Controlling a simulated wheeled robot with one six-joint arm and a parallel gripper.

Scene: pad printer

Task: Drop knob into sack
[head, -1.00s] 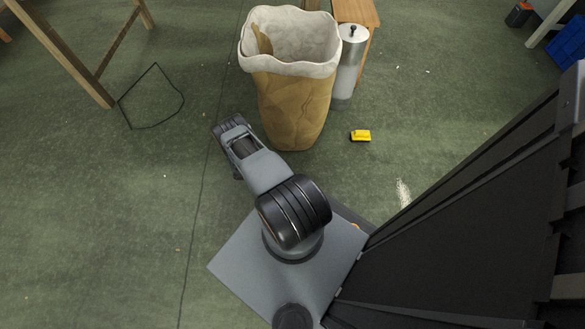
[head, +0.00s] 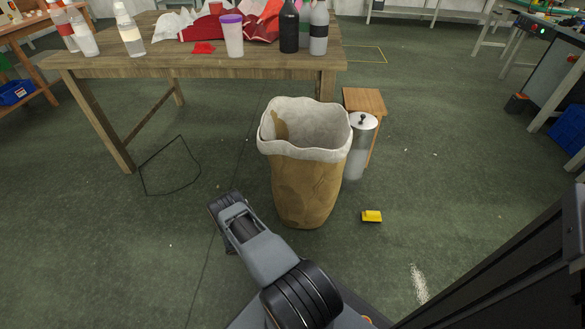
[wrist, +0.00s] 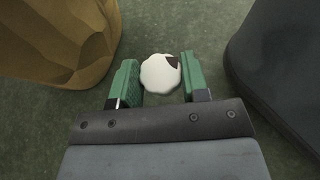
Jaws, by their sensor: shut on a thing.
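The knob (wrist: 160,72) is white and rounded with a dark patch. It sits between the green fingertips of my gripper (wrist: 160,86) in the wrist view, and the gripper is shut on it. The sack (head: 305,190) is a tall brown bag with a rolled white rim, standing open on the floor. Its brown side (wrist: 60,40) also shows at the left of the wrist view, beside my gripper. In the head view my arm is left of and in front of the sack; the fingers and knob are hidden there.
A metal canister (head: 355,160) and a small wooden stool (head: 366,100) stand right of the sack. A yellow object (head: 371,216) lies on the floor. A wooden table (head: 200,66) with bottles and cloths is behind. A black cable loop (head: 170,193) lies left. Floor left is mostly clear.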

